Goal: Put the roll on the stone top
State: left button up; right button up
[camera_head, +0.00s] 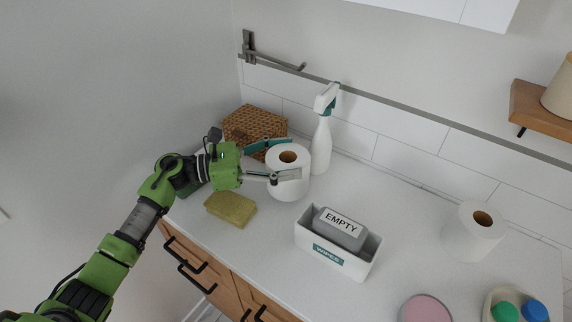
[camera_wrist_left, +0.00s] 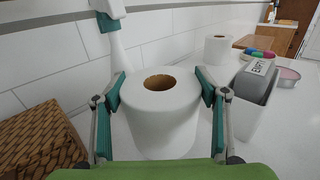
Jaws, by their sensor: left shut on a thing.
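A white paper roll (camera_head: 288,178) stands upright at the back left of the white stone top (camera_head: 385,215). My left gripper (camera_head: 277,160) comes in from the left with its fingers on both sides of this roll and is shut on it. In the left wrist view the roll (camera_wrist_left: 160,110) sits between the two fingers (camera_wrist_left: 161,92), its brown core facing up. The roll appears to be at the counter surface; whether its base touches is hard to tell. A second white roll (camera_head: 473,232) stands upright on the right. My right gripper is not in view.
A white spray bottle (camera_head: 321,145) stands just behind the held roll. A woven basket (camera_head: 262,122) is behind the gripper, and a yellow sponge (camera_head: 231,209) lies in front. A wipes box (camera_head: 335,254), pink dish (camera_head: 425,308) and tray of caps (camera_head: 513,307) stand toward the front right.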

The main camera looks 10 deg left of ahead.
pick_arm(q)
notch_tip(320, 180, down, 2)
jog(key=shift+f+p, duration=0.1)
jog(key=shift+p, duration=0.4)
jog(key=shift+f, duration=0.25)
jog(key=shift+f, duration=0.1)
jog(key=shift+f+b, duration=0.1)
jog(key=shift+b, duration=0.25)
jog(key=o, duration=1.2)
jog(key=shift+c, duration=0.2)
